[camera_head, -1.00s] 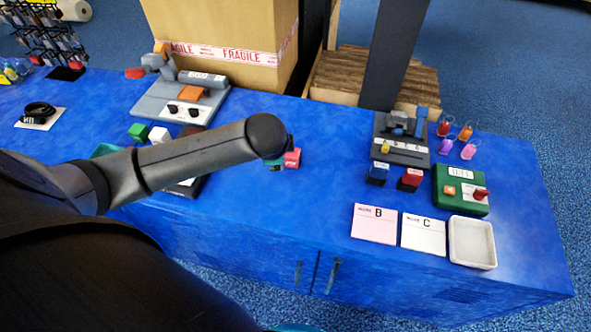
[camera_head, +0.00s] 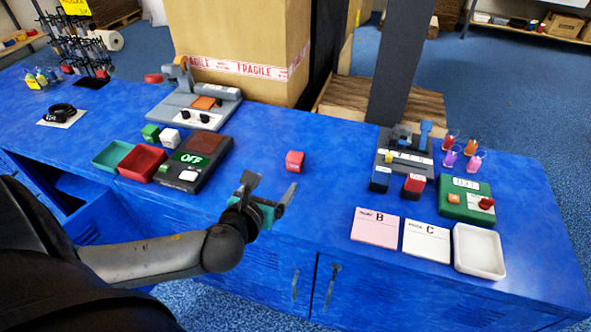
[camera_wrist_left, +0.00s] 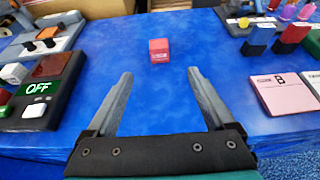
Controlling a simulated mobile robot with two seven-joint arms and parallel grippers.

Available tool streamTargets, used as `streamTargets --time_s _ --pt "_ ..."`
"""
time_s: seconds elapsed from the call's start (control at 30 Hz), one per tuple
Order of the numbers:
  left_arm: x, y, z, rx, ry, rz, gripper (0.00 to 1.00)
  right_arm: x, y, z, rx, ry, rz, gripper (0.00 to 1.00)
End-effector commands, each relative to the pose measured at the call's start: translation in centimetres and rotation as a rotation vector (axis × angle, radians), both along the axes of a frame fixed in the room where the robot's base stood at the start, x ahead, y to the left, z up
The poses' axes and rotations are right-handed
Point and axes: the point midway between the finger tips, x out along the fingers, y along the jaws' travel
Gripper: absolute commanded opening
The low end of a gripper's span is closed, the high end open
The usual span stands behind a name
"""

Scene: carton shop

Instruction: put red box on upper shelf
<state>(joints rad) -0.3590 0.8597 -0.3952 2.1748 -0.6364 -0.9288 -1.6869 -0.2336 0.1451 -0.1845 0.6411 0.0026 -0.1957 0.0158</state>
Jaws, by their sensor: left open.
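A small red box (camera_head: 294,161) sits on the blue table near its middle, apart from the other items. It also shows in the left wrist view (camera_wrist_left: 159,50), ahead of and between my fingertips. My left gripper (camera_head: 271,186) is open and empty, over the table's front edge, in front of and slightly left of the red box. It points toward the box without touching it; its two fingers (camera_wrist_left: 160,78) are spread wide. My right gripper is not in view. I cannot tell which surface is the upper shelf.
A red tray (camera_head: 141,163), a green tray (camera_head: 113,154) and a dark panel marked OFF (camera_head: 204,150) stand left. A pink card (camera_head: 376,229), white card (camera_head: 427,240) and white tray (camera_head: 479,251) lie right. A large carton (camera_head: 238,40) stands behind. Table around the box is clear.

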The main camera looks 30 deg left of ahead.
Motion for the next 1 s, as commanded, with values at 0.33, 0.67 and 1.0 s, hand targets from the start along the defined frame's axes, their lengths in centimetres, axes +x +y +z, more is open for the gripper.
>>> streamTargets --time_s 0.33,0.67,1.0 --pt "3.7 0.9 -1.6 -0.001 -0.002 0.003 0.88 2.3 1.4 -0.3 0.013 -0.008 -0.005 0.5" --pt "7.0 1.7 -3.0 -0.001 -0.002 0.003 0.88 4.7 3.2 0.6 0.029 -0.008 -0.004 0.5" --pt "8.9 2.1 -3.8 -0.003 0.0 0.002 0.88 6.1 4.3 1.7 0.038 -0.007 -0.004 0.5"
